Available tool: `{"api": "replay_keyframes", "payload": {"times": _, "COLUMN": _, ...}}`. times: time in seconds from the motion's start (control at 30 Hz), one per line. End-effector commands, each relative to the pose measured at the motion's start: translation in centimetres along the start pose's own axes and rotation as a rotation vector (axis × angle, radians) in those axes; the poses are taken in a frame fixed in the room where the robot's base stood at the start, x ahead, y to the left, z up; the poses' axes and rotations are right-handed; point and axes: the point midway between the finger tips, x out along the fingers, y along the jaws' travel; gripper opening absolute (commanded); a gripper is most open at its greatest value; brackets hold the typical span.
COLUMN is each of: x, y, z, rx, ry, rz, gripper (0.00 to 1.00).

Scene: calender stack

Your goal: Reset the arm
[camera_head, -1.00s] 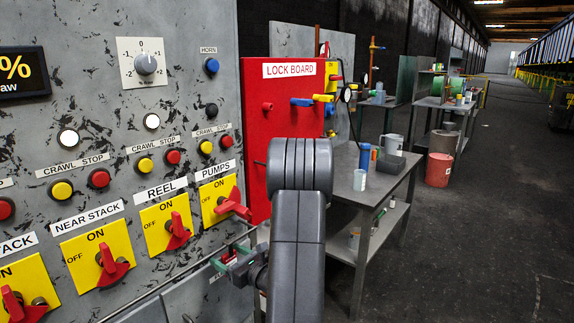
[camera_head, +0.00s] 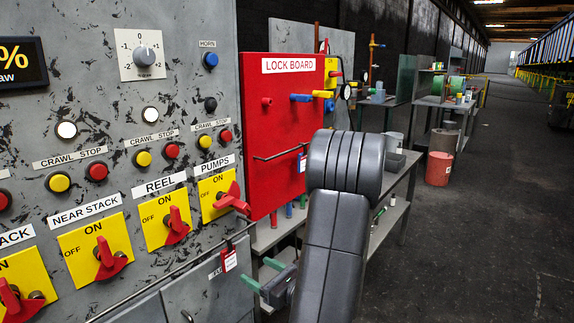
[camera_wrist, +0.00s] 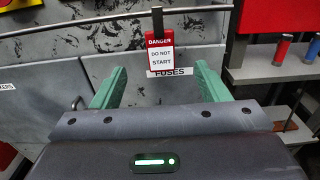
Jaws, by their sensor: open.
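My arm stands in front of the lock board (camera_head: 284,120) in the head view. My gripper (camera_head: 259,273) is low in front of the grey cabinet, its green fingers spread and empty. In the wrist view my gripper (camera_wrist: 160,82) shows both green fingers apart. A red and white "DANGER DO NOT START" tag (camera_wrist: 160,56) hangs from the rail beyond the fingers and appears between them, apart from both. It partly covers the FUSES label. The tag also hangs on the rail in the head view (camera_head: 229,261).
The control panel (camera_head: 110,120) with buttons and red rotary switches fills the left. A handrail (camera_head: 170,275) runs along its lower front. A workbench (camera_head: 398,180) stands behind my arm. Open floor (camera_head: 480,240) lies to the right.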

Motion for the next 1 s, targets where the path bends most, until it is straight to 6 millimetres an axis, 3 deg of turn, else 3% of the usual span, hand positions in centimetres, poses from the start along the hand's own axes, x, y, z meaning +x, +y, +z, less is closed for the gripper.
{"api": "replay_keyframes", "payload": {"times": 0.7, "x": 12.6, "y": 0.1, "z": 0.5, "rx": 0.001, "ry": 0.0, "rz": 0.002, "gripper": 0.69}}
{"api": "replay_keyframes", "payload": {"times": 0.8, "x": 12.1, "y": 0.0, "z": 1.7, "rx": 0.001, "ry": 0.0, "rz": -0.002, "gripper": 0.69}}
{"api": "replay_keyframes", "payload": {"times": 1.0, "x": 7.9, "y": -0.1, "z": 0.9, "rx": 0.001, "ry": 0.0, "rz": -0.006, "gripper": 0.69}}
